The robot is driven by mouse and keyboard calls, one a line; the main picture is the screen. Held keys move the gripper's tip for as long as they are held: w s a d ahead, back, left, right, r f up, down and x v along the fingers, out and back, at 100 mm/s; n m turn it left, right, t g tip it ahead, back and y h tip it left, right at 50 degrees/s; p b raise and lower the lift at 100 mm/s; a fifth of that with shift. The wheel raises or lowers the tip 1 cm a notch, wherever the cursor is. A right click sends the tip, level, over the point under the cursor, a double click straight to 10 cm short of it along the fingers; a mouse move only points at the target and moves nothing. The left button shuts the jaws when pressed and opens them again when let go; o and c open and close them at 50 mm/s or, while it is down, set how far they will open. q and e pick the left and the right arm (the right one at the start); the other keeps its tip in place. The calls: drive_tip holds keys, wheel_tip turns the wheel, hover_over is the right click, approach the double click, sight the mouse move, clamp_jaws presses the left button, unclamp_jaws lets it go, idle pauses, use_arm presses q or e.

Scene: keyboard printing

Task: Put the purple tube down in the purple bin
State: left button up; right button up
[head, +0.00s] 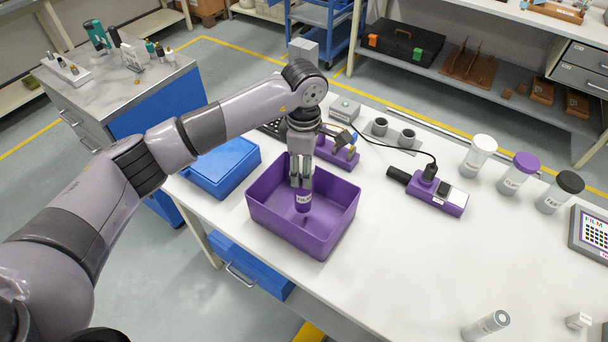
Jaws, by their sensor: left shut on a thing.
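The purple bin (331,239) stands open on the white table, near its left edge. My left gripper (301,183) points down into the bin and is shut on the purple tube (303,202). The tube is upright with a white label, and its lower part is inside the bin's walls. I cannot tell whether its bottom touches the bin floor. The gripper fingers hide the tube's upper part. My right gripper is not in view.
A blue lidded box (222,166) sits left of the bin. Behind the bin is a purple stand (338,154); a purple device (436,194) with a cable lies to the right. Capped jars (478,155) stand further right. The table's front middle is clear.

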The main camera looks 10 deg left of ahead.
use_arm(q)
drive_tip(key=shift+f, duration=2.15)
drive_tip(key=o, duration=1.2)
drive_tip(key=shift+p, duration=0.3)
drive_tip(key=shift+r, duration=0.1)
